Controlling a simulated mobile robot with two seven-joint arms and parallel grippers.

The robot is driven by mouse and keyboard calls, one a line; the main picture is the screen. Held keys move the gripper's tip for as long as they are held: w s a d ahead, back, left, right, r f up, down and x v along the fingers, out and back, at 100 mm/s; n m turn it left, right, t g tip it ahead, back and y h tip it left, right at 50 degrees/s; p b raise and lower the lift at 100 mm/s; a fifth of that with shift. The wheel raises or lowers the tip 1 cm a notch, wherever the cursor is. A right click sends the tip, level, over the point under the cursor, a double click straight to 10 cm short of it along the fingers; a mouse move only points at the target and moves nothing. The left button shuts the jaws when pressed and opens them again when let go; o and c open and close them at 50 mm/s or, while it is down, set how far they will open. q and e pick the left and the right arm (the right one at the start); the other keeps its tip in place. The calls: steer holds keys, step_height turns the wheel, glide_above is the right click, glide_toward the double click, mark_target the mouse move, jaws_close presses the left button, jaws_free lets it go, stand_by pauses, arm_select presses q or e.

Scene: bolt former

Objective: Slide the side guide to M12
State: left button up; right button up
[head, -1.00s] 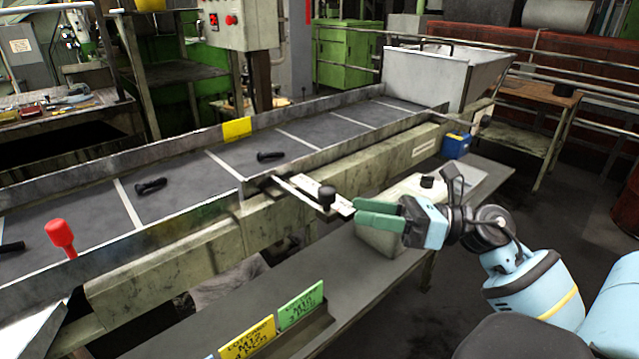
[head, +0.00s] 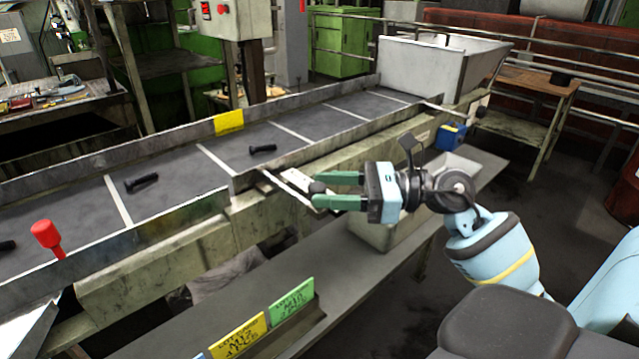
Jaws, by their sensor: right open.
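The side guide is a light metal slide (head: 287,187) set crosswise at the near wall of the conveyor, with a dark round knob (head: 317,187) at its near end. My right gripper (head: 315,190) is open, with one green finger beyond the knob and one on the near side. The knob sits between the fingertips; I cannot tell if they touch it. Scale marks on the slide are too small to read. My left gripper is not in view. A yellow card (head: 238,337) lettered M12 stands on the lower shelf.
Black bolts (head: 141,183) lie on the dark conveyor belt (head: 185,165). A red-handled lever (head: 46,236) stands at left. A green card (head: 292,299) is beside the yellow one. A pale bin (head: 385,232) stands below my gripper, and a blue box (head: 450,134) is behind it.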

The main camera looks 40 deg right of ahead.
steer(key=shift+x, duration=1.2)
steer(key=shift+c, duration=0.2)
jaws_close()
